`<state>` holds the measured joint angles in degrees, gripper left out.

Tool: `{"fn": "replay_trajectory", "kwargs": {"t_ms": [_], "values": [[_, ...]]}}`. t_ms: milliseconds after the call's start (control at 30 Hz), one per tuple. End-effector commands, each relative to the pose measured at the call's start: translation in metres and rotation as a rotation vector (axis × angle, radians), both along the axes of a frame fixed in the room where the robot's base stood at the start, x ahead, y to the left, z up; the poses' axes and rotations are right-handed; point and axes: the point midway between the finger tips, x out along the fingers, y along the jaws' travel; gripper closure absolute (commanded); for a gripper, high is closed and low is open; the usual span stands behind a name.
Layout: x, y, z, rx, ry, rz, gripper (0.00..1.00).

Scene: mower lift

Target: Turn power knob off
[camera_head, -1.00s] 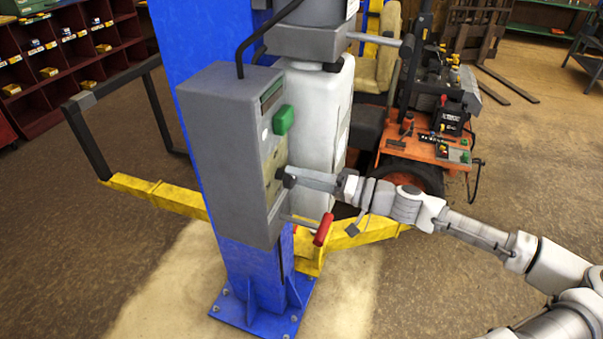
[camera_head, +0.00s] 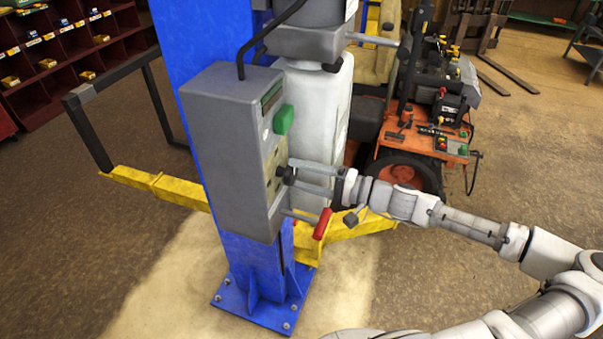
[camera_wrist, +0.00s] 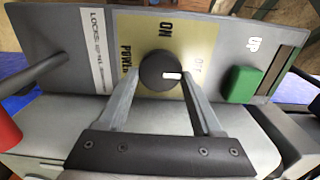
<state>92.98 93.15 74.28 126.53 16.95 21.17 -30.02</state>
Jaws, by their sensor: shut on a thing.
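The round black power knob (camera_wrist: 157,72) sits on a yellow plate (camera_wrist: 196,35) on the grey control box. Its white mark points to the right in the wrist view, toward the partly hidden OFF label. ON is printed above the knob and POWER to its left. My gripper (camera_wrist: 158,80) is shut on the knob, one finger on each side of it. In the head view my gripper (camera_head: 291,173) reaches in from the right to the knob (camera_head: 284,175) on the box's side face. The fingers hide part of the plate.
The grey control box (camera_head: 225,150) is on a blue post (camera_head: 165,25). A green UP button (camera_wrist: 244,84) is to the right of the knob. A lever with a red grip (camera_head: 322,224) is below my gripper. An orange mower (camera_head: 425,145) stands behind.

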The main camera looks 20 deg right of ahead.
Motion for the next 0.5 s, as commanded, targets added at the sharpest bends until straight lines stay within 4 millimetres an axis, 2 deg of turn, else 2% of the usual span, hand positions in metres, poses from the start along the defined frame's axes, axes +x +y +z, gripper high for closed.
{"fn": "replay_trajectory", "kwargs": {"t_ms": [333,367,500], "values": [[0.0002,-0.0005,-0.0001,0.004,0.005,-0.002,0.88],[0.0002,-0.0005,-0.0001,0.004,0.005,-0.001,0.29],[0.0001,-0.0003,-0.0001,0.003,0.004,-0.001,0.04]]}}
